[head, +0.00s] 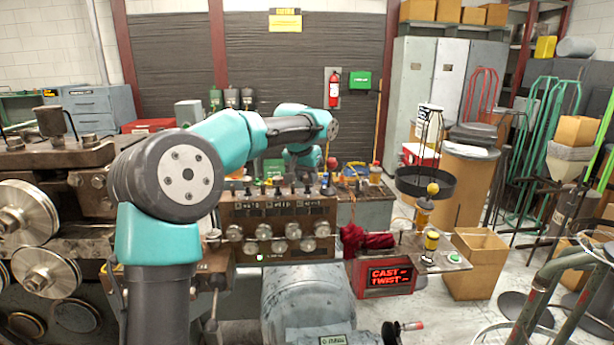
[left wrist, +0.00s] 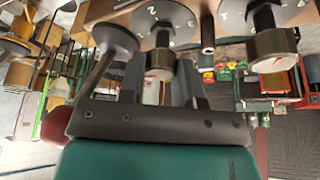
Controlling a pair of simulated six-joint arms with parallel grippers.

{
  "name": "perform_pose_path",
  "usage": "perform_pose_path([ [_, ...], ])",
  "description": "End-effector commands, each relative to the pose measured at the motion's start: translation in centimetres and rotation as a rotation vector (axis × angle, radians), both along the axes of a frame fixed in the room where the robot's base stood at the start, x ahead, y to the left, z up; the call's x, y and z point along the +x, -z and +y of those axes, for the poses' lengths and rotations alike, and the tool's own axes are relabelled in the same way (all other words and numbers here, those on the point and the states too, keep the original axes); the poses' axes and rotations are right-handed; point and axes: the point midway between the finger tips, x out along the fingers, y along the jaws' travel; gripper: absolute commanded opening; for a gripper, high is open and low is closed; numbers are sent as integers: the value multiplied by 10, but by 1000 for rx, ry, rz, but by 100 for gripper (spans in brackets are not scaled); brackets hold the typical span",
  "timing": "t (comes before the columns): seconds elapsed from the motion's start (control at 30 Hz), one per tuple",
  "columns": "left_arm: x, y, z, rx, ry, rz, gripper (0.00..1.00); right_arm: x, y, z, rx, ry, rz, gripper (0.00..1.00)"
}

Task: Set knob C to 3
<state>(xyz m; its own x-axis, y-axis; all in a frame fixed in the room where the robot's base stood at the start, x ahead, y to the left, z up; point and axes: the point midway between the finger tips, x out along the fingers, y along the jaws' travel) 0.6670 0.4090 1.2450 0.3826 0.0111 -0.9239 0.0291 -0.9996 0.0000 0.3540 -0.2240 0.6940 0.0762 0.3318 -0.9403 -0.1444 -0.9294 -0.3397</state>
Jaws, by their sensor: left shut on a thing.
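In the left wrist view my left gripper (left wrist: 162,88) has its two dark fingers on either side of a round dark knob (left wrist: 159,62). It is shut on this knob, which stands out from a grey dial (left wrist: 172,14) with small white marks. I cannot read the knob's letter or tell its setting. A second knob (left wrist: 270,50) on a like dial (left wrist: 262,12) is to the right, apart from the gripper. In the head view my left arm reaches over to the far side of the control panel (head: 278,215). Its fingertips and the gripped knob are not clear there.
A rounded lever end (left wrist: 114,38) is close to the left finger in the wrist view. The panel front carries several metal knobs (head: 264,231). A red CAST/TWIST display (head: 386,277) and a post with yellow balls (head: 431,215) stand right of the panel.

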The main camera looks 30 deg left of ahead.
Motion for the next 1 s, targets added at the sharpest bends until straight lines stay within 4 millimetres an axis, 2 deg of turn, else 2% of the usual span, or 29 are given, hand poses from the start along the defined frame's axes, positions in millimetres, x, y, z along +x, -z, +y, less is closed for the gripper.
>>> perform_pose_path([
  [0.47,0,-1,1,-1,72,-1,8,0,0,0,0,0,0,43],
  [0.67,0,-1,1,0,188,-1,8,0,0,0,0,0,0,43],
  [1.0,1,0,2,-1,486,-1,8,0,0,0,0,0,0,43],
])
